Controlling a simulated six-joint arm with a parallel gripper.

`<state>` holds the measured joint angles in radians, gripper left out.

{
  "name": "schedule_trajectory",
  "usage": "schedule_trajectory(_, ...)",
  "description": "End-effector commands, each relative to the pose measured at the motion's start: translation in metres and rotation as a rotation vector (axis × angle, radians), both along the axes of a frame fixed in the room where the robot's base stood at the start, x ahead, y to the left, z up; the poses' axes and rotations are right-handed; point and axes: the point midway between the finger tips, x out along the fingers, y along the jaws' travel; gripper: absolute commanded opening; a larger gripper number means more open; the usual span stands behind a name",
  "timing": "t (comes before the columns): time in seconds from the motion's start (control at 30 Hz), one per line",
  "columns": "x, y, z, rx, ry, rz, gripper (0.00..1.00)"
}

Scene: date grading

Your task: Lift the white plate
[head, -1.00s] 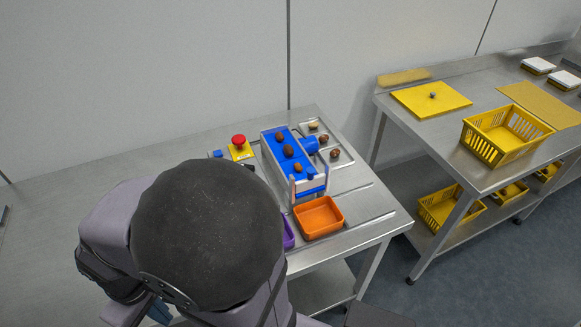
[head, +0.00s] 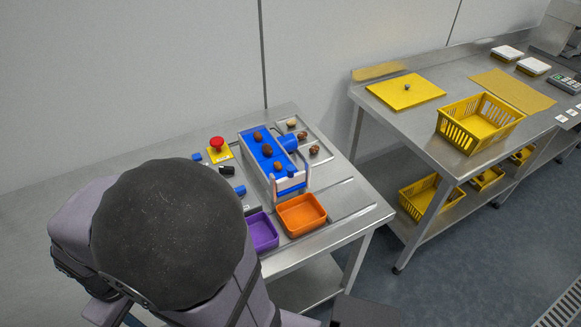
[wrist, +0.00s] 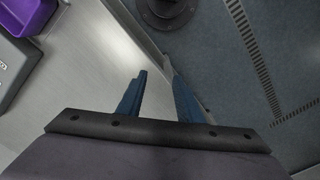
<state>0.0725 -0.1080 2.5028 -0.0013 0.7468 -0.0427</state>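I cannot make out a plain white plate for certain. Two flat white square tops, one at the back (head: 507,53) and one nearer (head: 532,66), sit on darker bases on the right-hand steel table in the head view; they may be scales. My gripper (wrist: 157,76) shows in the wrist view with its two blue fingers apart and nothing between them. It points down over the edge of a steel table, with floor to the right. In the head view my own arm hides the gripper.
A blue belt unit (head: 249,145) carries several dates. An orange tray (head: 321,217) and a purple tray (head: 275,240) stand before it. A red stop button (head: 217,143) is beside it. A yellow basket (head: 463,133) and yellow board (head: 398,98) occupy the right table. A floor gap separates the tables.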

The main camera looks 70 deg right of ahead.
Motion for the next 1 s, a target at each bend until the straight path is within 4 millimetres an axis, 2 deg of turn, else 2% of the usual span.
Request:
schedule_trajectory(0.17, 0.028, -0.055, 0.021, -0.001, -0.002, -0.082, 0.33)
schedule_trajectory(0.27, 0.039, -0.102, 0.035, -0.001, -0.001, -0.135, 0.33)
schedule_trajectory(0.37, 0.041, -0.155, 0.050, 0.000, 0.000, -0.189, 0.33)
schedule_trajectory(0.47, 0.032, -0.210, 0.064, 0.000, 0.000, -0.243, 0.33)
schedule_trajectory(0.57, 0.011, -0.265, 0.078, 0.000, 0.000, -0.296, 0.33)
schedule_trajectory(0.7, -0.035, -0.335, 0.095, 0.001, -0.001, -0.370, 0.33)
schedule_trajectory(0.83, -0.086, -0.383, 0.109, 0.001, -0.001, -0.426, 0.33)
schedule_trajectory(0.9, -0.112, -0.402, 0.114, 0.001, -0.001, -0.450, 0.33)
schedule_trajectory(1.0, -0.141, -0.419, 0.120, 0.001, -0.001, -0.474, 0.33)
